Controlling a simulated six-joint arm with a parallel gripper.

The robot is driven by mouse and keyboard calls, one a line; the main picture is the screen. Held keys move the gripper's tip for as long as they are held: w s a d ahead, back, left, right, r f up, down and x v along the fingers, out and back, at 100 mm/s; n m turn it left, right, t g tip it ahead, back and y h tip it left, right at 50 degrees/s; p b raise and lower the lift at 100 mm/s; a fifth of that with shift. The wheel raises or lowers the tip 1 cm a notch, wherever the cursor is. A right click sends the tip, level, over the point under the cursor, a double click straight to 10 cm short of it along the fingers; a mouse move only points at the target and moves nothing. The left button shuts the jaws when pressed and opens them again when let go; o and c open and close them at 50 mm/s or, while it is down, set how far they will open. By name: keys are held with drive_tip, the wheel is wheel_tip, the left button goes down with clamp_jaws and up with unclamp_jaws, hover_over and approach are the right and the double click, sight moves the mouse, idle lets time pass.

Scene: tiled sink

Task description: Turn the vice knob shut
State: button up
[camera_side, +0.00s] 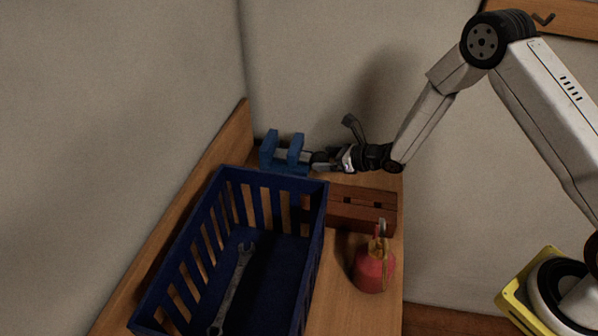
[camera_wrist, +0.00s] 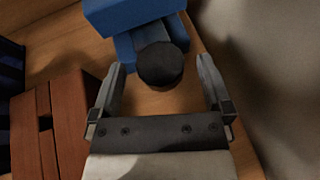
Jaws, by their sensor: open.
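The blue vice (camera_side: 285,152) stands at the far end of the wooden bench, near the corner of the walls. In the wrist view its blue body (camera_wrist: 135,14) is at the top, and its dark round knob (camera_wrist: 160,66) faces me. My gripper (camera_side: 318,160) is level with the vice, at its right side in the side view. In the wrist view my gripper (camera_wrist: 162,72) is open, with one finger on each side of the knob. Gaps show between both fingers and the knob. The vice's jaw gap is partly hidden in the wrist view.
A blue slatted crate (camera_side: 325,215) holding a wrench (camera_side: 233,285) stands in front of the vice. A brown wooden box (camera_side: 362,205) sits beside the crate, below my gripper. A red oil can (camera_side: 372,270) stands nearer. Walls rise behind and to the left.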

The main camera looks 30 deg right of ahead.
drive_tip(key=shift+v, duration=3.3)
